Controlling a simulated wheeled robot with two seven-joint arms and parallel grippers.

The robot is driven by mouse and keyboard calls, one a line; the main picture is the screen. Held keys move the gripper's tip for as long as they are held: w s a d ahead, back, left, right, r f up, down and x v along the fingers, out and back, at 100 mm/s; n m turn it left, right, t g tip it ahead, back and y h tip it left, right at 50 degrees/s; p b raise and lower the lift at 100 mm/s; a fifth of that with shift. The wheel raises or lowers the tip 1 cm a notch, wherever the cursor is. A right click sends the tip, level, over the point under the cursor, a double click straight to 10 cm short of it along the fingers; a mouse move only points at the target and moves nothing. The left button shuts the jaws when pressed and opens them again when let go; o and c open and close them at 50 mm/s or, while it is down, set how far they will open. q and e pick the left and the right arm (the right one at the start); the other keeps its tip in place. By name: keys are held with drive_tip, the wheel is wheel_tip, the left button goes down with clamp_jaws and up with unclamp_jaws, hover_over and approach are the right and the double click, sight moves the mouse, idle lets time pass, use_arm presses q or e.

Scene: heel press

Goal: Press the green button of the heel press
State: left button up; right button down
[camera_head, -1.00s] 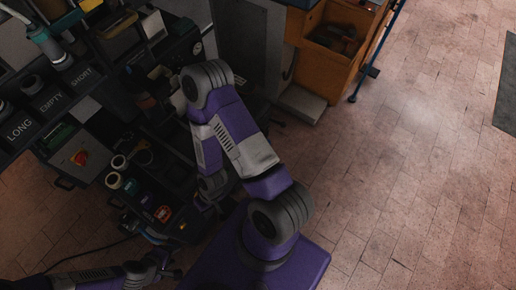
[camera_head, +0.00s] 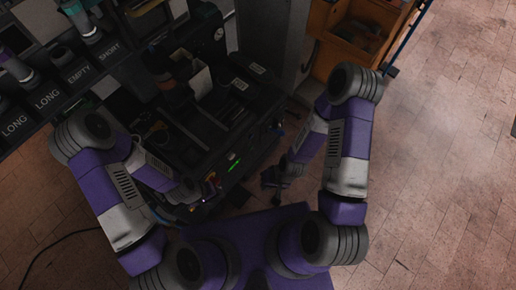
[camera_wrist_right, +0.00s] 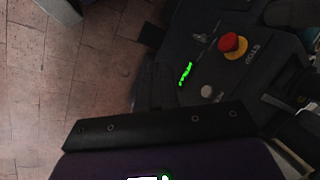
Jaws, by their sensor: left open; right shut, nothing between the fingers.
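The heel press (camera_head: 212,142) is the dark machine in the middle of the head view. A bright green lit mark (camera_head: 234,164) shows on its near face. The right wrist view shows a green lit strip (camera_wrist_right: 185,74) on a dark panel beside a red stop knob (camera_wrist_right: 231,44); I cannot tell whether the strip is the button. A pale round spot (camera_wrist_right: 207,91) sits below it. My right gripper (camera_head: 272,178) is shut and empty, low to the right of the press and apart from the green mark. My left gripper (camera_head: 195,192) is open, at the press's near left side; its fingertips are hard to make out.
An orange wooden cabinet (camera_head: 352,38) stands at the back right. The tiled floor (camera_head: 440,170) on the right is clear. A cable lies on the floor at the lower left.

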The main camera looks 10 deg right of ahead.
sight(251, 148)
drive_tip(key=w+d+f+n+t+b, duration=0.3)
drive_tip(key=w+f+n+b, duration=0.4)
drive_tip(key=f+n, duration=0.3)
drive_tip(key=w+d+f+n+t+b, duration=0.4)
drive_tip(key=w+f+n+b, duration=0.2)
drive_tip(key=w+f+n, duration=0.3)
wheel_tip(251, 148, down, 4)
drive_tip(key=shift+w+d+f+n+b, duration=0.25)
drive_tip(key=shift+n+b, duration=0.15)
drive_tip(key=shift+n, duration=0.2)
drive_tip(key=w+a+b, duration=0.2)
drive_tip(key=w+a, duration=0.3)
drive_tip(key=w, duration=0.2)
drive_tip(key=shift+a, duration=0.25)
drive_tip(key=shift+w, duration=0.1)
idle(0.7)
